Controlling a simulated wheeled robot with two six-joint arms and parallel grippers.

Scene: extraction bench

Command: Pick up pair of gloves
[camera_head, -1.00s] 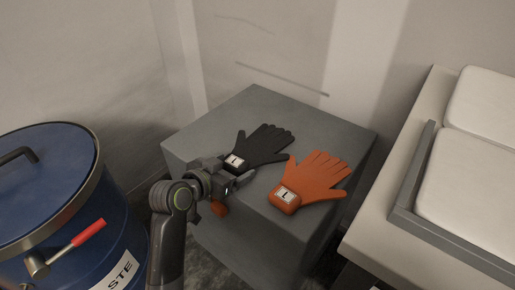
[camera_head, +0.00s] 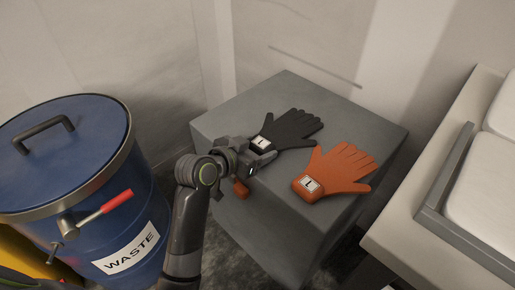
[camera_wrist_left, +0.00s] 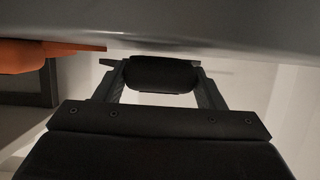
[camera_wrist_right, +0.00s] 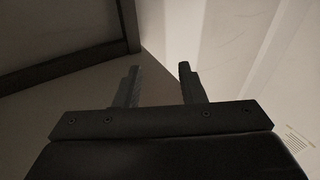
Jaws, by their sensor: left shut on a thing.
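A black glove (camera_head: 294,127) with a white "L" label lies on top of a grey block, its fingers pointing to the back right. An orange glove (camera_head: 340,169) with a similar label lies just right of it, apart from it. My left gripper (camera_head: 263,157) is at the black glove's cuff at the block's front left edge. In the left wrist view, its fingers are shut on the dark cuff (camera_wrist_left: 161,74), with the orange glove (camera_wrist_left: 40,54) at the left. My right gripper (camera_wrist_right: 158,80) is open and empty in the right wrist view, away from the gloves.
The grey block (camera_head: 240,118) stands against the wall. A blue waste drum (camera_head: 85,215) with a red-handled lever stands at the left. A pale bench (camera_head: 415,222) with a grey-rimmed tray (camera_head: 447,180) stands at the right, with a gap before the block.

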